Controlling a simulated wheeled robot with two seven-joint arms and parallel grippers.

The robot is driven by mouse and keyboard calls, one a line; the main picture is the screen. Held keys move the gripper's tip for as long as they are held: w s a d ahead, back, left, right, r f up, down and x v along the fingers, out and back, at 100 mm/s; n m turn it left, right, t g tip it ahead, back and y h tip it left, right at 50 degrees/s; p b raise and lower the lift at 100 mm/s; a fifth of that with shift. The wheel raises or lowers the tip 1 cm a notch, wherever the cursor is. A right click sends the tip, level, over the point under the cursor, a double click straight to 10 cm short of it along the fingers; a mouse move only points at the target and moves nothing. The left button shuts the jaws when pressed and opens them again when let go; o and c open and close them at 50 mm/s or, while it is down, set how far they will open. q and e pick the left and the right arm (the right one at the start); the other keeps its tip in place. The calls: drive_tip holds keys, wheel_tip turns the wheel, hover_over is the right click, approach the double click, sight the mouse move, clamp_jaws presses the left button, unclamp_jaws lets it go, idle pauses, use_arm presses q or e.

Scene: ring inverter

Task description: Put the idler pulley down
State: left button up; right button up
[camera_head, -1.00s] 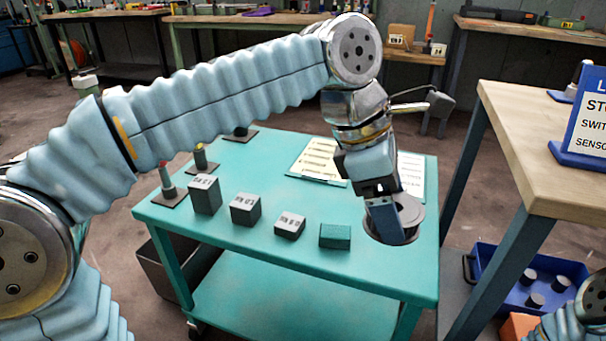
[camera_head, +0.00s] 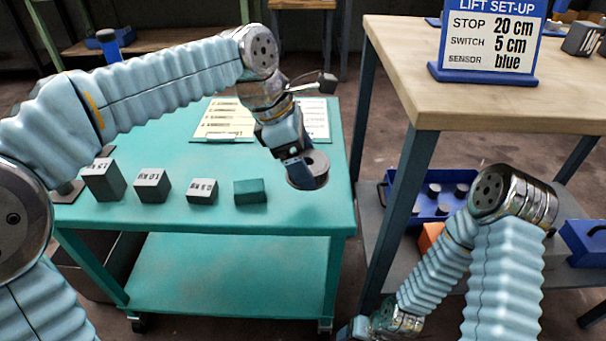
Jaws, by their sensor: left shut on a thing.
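The idler pulley, a grey round disc (camera_head: 318,166), is at the right front corner of the green cart top. My left gripper (camera_head: 300,182) reaches down onto its left side and is shut on it. The fingers hide part of the pulley. I cannot tell whether its underside touches the cart top. My right arm hangs low at the right of the view; its hand end is at the bottom edge, and its fingers cannot be made out.
Labelled grey weights (camera_head: 152,186) and a green block (camera_head: 250,192) stand in a row left of the pulley. Printed sheets (camera_head: 224,120) lie behind. A wooden bench (camera_head: 405,65) with a lift set-up sign (camera_head: 490,35) stands right. A blue bin (camera_head: 430,208) sits on its lower shelf.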

use_arm(q)
drive_tip(key=shift+w+f, duration=0.35)
drive_tip(key=shift+f, duration=0.05)
drive_tip(key=shift+w+f+b, duration=0.15)
drive_tip(key=shift+f+b, duration=0.1)
drive_tip(key=shift+f, duration=0.65)
drive_tip(key=shift+w+f+b, duration=0.15)
drive_tip(key=shift+f+b, duration=0.1)
drive_tip(key=shift+f, duration=0.65)
drive_tip(key=shift+f, duration=0.1)
drive_tip(key=shift+f, duration=0.55)
drive_tip(key=o, duration=1.7)
drive_tip(key=shift+r, duration=0.3)
drive_tip(key=p+v, duration=0.2)
drive_tip(key=v, duration=1)
drive_tip(key=shift+r+p, duration=0.35)
drive_tip(key=shift+p, duration=0.05)
